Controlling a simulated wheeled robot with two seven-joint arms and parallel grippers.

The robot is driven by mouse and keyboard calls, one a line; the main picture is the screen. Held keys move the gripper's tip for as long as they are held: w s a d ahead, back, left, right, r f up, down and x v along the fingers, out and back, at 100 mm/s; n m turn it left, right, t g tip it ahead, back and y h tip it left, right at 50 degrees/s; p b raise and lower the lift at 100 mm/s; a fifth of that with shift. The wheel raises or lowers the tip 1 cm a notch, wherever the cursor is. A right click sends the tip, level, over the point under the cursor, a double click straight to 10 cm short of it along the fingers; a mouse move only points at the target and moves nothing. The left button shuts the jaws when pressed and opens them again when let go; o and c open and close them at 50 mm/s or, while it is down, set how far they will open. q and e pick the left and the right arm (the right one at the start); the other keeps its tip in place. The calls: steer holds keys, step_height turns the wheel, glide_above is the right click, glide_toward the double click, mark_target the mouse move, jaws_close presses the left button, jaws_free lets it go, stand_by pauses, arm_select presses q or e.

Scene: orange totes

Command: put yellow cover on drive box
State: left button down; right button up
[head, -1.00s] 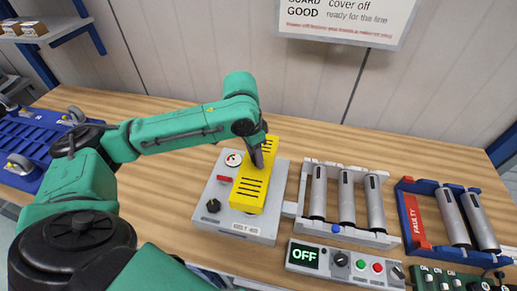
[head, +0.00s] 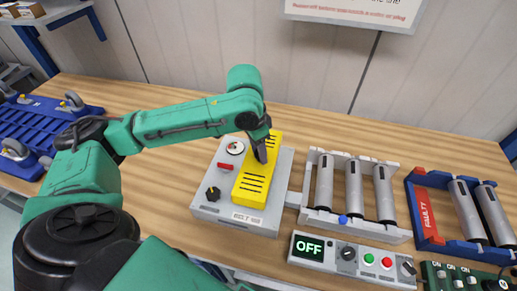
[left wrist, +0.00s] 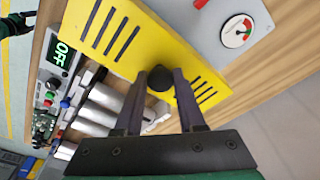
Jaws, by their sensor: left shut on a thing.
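The yellow cover (head: 253,184) has black slots and lies over the right part of the grey drive box (head: 207,207). In the left wrist view the cover (left wrist: 120,38) fills the middle, with a black knob (left wrist: 160,79) on it. My left gripper (head: 263,158) is shut on that knob, one finger on each side. The drive box has a round gauge (head: 235,147), a red bar and a black dial left of the cover. I cannot tell whether the cover sits fully flush. My right gripper is not in view.
A grey roller frame (head: 353,219) stands right of the box. A control panel reading OFF (head: 308,247) is in front of it. A blue frame with a red FAULTY tag (head: 426,215) is further right. A blue fixture (head: 50,125) lies at left. The table behind the box is clear.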

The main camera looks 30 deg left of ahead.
mark_target(259, 162)
arm_select(q)
steer(key=shift+f, duration=0.1)
stand_by(0.4)
steer(key=shift+f+b, duration=0.5)
steer(key=shift+f, duration=1.6)
steer(key=shift+f, duration=0.2)
steer(key=shift+c, duration=2.1)
jaws_free()
step_height(259, 162, up, 14)
steer(key=s+a, duration=0.1)
steer(key=s, duration=0.1)
steer(key=shift+r, duration=0.2)
